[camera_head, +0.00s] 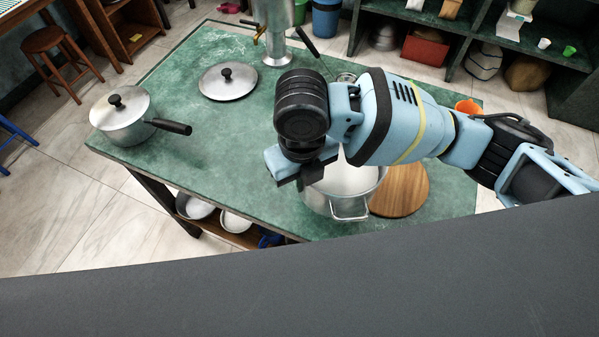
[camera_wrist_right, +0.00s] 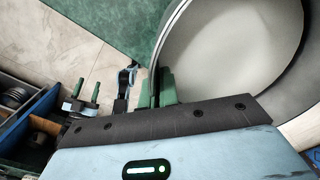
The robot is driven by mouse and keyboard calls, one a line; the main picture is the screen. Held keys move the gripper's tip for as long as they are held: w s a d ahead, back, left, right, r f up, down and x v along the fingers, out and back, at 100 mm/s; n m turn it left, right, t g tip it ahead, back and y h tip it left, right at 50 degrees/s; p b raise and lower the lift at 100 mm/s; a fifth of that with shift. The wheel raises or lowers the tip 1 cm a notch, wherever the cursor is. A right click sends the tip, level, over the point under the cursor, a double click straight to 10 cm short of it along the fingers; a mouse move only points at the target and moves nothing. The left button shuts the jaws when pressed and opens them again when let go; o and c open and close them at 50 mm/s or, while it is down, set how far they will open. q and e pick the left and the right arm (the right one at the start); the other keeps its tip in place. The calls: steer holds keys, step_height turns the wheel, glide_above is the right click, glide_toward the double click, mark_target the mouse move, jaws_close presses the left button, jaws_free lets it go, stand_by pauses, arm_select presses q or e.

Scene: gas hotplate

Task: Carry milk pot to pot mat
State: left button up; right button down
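A wide lidless steel pot (camera_head: 345,209) with a wire side handle stands at the table's near edge. A lidded saucepan (camera_head: 122,121) with a long black handle stands at the far left. The pictures do not label either as the milk pot. A round wooden board (camera_head: 403,190), which looks like the pot mat, lies right of the wide pot, partly hidden behind it. My right gripper (camera_head: 302,178) is at the wide pot's left rim. In the right wrist view its fingers (camera_wrist_right: 160,87) are close together with the pot's rim (camera_wrist_right: 157,55) between them. My left gripper is not in the head view.
A loose lid (camera_head: 228,82) lies on the green table (camera_head: 190,165). A metal dispenser with a tap (camera_head: 275,30) stands at the back. My right arm covers the table's right part. The left middle is clear. An orange cup (camera_head: 467,107) shows at the right.

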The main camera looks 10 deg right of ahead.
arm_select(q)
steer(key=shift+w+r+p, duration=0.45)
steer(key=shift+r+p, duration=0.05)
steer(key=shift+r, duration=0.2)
arm_select(e)
glide_above(364, 177)
steer(key=a, duration=0.1)
steer(key=shift+s+a+f, duration=0.1)
steer(key=shift+s+f, duration=0.05)
steer(key=shift+f, duration=0.25)
steer(key=shift+d, duration=0.45)
steer(key=shift+d+f, duration=0.2)
steer(key=shift+f, duration=1.65)
steer(key=shift+f, duration=0.1)
